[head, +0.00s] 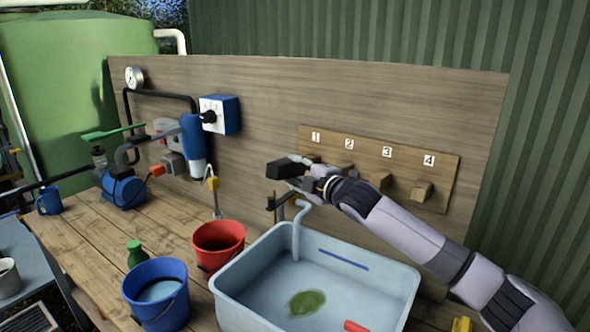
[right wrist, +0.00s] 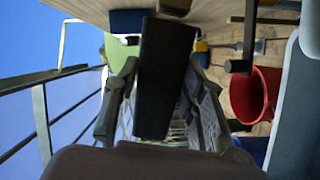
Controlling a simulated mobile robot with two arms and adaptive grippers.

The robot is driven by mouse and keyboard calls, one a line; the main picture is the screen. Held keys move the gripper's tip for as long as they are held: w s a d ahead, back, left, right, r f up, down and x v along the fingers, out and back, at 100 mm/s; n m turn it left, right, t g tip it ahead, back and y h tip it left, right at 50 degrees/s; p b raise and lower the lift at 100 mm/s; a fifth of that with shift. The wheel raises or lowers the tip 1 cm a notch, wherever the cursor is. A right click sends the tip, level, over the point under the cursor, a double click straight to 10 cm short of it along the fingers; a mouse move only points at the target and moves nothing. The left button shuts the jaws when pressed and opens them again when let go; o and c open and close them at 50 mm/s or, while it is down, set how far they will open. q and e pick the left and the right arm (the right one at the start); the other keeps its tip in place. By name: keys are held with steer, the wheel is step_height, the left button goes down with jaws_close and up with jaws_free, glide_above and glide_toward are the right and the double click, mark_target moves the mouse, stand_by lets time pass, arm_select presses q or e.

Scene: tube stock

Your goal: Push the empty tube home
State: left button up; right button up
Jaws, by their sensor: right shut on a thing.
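My right gripper (head: 302,173) is in front of the wooden board (head: 395,196) numbered 1 to 4, near number 1. It is shut on a dark, box-like piece (head: 284,169). In the right wrist view the dark piece (right wrist: 165,75) lies between the two fingers (right wrist: 163,105) and extends away from the camera. I cannot tell whether this is the empty tube, or whether it touches the board. Wooden blocks stick out under the numbers, such as the one under 4 (head: 422,191). The gripper partly hides the one under 1. My left gripper is not in view.
Below the arm is a pale basin (head: 397,283) with a green leaf (head: 307,302) and a red piece (head: 355,326). A grey tap (head: 300,222) rises at its back. A red bucket (head: 220,240), a blue bucket (head: 157,290) and a blue pump (head: 124,190) stand left.

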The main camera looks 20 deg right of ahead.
mark_target(306, 167)
steer(key=shift+w+d+f+p, duration=0.3)
steer(key=shift+w+d+p, duration=0.45)
steer(key=shift+d+p, duration=0.35)
steer(key=shift+w+d+f+p, duration=0.25)
steer(key=shift+w+d+p, duration=0.55)
steer(key=shift+p, duration=0.5)
stand_by(0.5)
steer(key=shift+p, duration=0.35)
stand_by(0.7)
steer(key=shift+w+d, duration=0.1)
steer(key=shift+d, duration=0.05)
stand_by(0.3)
steer(key=shift+w+d+f+p, duration=0.25)
steer(key=shift+w+d+p, duration=0.4)
steer(key=shift+d+p, duration=0.3)
stand_by(0.6)
